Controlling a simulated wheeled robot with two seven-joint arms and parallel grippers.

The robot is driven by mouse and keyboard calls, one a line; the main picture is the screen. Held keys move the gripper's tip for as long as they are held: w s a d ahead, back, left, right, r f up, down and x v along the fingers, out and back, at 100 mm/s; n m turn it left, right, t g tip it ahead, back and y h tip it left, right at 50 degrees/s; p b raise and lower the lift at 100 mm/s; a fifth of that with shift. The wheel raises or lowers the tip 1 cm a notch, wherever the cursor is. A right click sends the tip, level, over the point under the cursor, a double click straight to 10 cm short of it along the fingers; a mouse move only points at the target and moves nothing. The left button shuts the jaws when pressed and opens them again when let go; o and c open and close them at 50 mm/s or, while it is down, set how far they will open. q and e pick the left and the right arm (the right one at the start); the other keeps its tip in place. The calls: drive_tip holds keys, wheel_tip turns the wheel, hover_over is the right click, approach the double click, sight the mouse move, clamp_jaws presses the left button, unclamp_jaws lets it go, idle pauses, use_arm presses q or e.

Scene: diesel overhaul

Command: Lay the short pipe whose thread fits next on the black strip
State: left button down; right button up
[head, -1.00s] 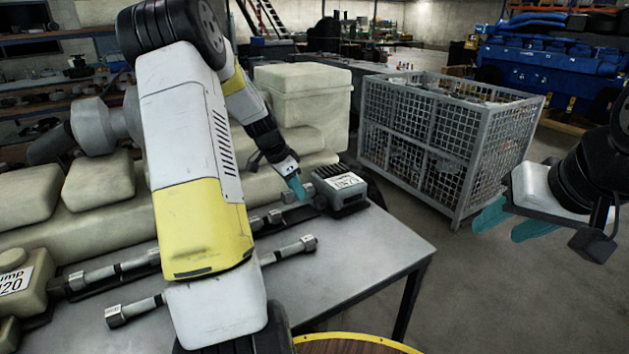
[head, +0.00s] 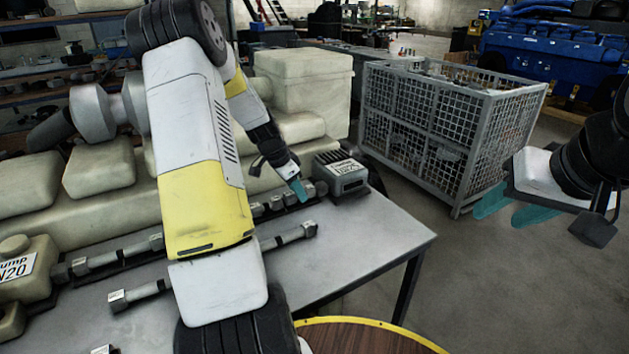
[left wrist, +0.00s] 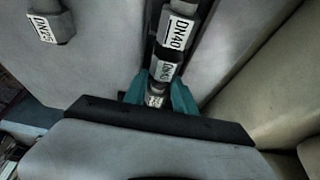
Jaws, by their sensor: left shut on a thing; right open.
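The black strip (head: 128,264) runs along the back of the grey table, between the cream pump block (head: 22,272) at left and a grey labelled block (head: 341,177) at right. Metal pipe pieces lie in a row on it, partly behind my left arm. My left gripper (head: 300,191) is low at the row's right end, by the grey block. In the left wrist view its teal fingers are shut on a short pipe (left wrist: 155,98), its label too small to read. Just beyond is a fitting labelled DN40 (left wrist: 179,34). My right gripper (head: 505,208) is open and empty, off the table's right side.
A longer loose pipe (head: 276,241) with nuts at both ends lies on the table in front of the strip; its end looks labelled DN25 in the left wrist view (left wrist: 45,27). A wire mesh crate (head: 420,120) stands behind right. The table's right front is clear.

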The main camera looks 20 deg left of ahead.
use_arm(q)
drive_tip(key=shift+f, duration=0.15)
idle(0.7)
drive_tip(key=c, duration=0.9)
unclamp_jaws()
drive_tip(key=v, duration=0.7)
drive_tip(key=shift+s+a+r, duration=0.1)
drive_tip(key=shift+r, duration=0.25)
